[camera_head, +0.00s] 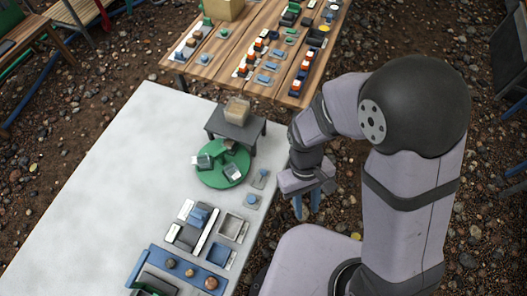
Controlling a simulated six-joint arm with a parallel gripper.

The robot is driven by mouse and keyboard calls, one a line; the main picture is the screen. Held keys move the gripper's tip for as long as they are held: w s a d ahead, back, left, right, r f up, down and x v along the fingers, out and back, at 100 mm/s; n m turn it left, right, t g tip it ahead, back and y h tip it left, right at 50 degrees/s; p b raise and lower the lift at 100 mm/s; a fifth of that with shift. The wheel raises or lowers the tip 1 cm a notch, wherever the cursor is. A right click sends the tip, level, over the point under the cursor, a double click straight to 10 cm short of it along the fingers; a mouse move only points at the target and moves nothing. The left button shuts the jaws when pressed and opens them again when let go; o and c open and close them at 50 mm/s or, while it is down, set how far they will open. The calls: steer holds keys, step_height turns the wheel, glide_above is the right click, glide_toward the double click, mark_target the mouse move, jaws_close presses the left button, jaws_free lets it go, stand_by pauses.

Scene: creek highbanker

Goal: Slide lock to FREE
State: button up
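My gripper (306,207) hangs just off the right edge of the pale table (110,190), with two bluish fingers apart and nothing seen between them. A green round base (222,180) with small grey parts on it stands on the table, left of my gripper. Two small grey plates with bluish pieces, one upper (260,179) and one lower (252,201), lie between that base and the table's right edge. I cannot tell which part is the lock, and no FREE marking is readable at this size.
A dark stand (235,128) bearing a tan clear box is behind the green base. Grey trays (231,226), a blue and grey block unit (190,228) and a blue rack (183,270) with round knobs fill the near right. A wooden table (235,50) with several small devices stands behind. The pale table's left is bare.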

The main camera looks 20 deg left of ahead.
steer(key=w+a+f+n+t, duration=0.1)
steer(key=w+a+f+n, duration=0.25)
steer(key=a, duration=0.65)
steer(key=r+n+t, duration=0.2)
steer(key=n, duration=0.4)
glide_above(265, 172)
steer(key=shift+a, duration=0.3)
steer(key=shift+f, duration=0.15)
steer(key=b+x, duration=0.2)
steer(key=a+b+x, duration=0.1)
steer(key=b+x, duration=0.1)
steer(key=x, duration=0.1)
steer(key=shift+f, duration=0.3)
steer(key=shift+a+b+x, duration=0.2)
steer(key=shift+b+x, duration=0.3)
steer(key=shift+x, duration=0.3)
steer(key=shift+a+b+x, duration=0.15)
steer(key=shift+b+x, duration=0.35)
steer(key=shift+x, duration=0.3)
steer(key=shift+f, duration=0.1)
steer(key=shift+c, duration=0.7)
jaws_close()
